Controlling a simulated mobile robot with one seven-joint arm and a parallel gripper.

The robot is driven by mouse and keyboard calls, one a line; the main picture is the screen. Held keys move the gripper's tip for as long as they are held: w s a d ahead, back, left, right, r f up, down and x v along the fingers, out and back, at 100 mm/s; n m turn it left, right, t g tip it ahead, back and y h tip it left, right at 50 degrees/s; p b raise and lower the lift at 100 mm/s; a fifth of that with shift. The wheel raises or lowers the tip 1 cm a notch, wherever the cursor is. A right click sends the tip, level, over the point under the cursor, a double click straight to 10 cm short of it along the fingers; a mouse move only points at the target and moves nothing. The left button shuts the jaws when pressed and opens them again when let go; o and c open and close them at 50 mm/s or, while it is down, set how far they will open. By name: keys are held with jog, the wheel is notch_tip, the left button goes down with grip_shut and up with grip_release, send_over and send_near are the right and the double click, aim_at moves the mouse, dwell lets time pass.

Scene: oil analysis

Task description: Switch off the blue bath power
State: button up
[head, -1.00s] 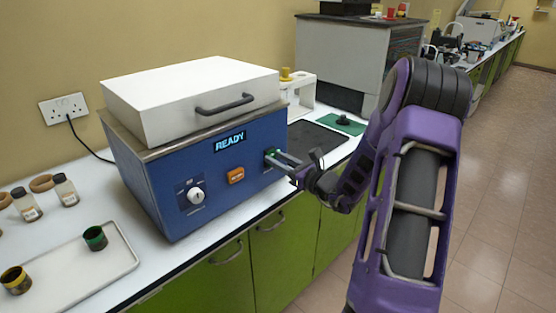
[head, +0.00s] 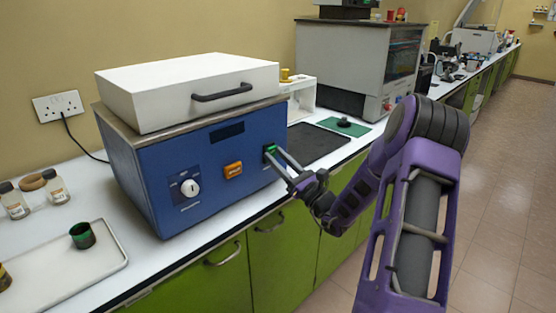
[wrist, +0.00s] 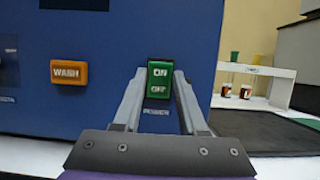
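The blue bath (head: 205,165) is a box with a white lid (head: 190,90), standing on the counter. Its display (head: 227,131) is dark. The green power rocker (wrist: 160,72), marked ON above and OFF below, is at the right of the front panel; it also shows in the head view (head: 270,148). My gripper (wrist: 160,84) is at the panel with one fingertip on each side of the rocker. A gap shows between the fingers, and nothing is held. I cannot tell whether the fingertips touch the rocker or panel.
An orange WASH button (wrist: 69,72) and a white dial (head: 189,187) lie left of the rocker. A tray (head: 105,262) with a green cup stands at the left. A white rack (wrist: 277,80) and a dark mat are to the right.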

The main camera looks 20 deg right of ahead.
jog(key=o, duration=0.3)
jog(key=shift+o, duration=0.2)
jog(key=v, duration=1.7)
jog(key=shift+s, duration=0.25)
jog(key=shift+f, duration=0.1)
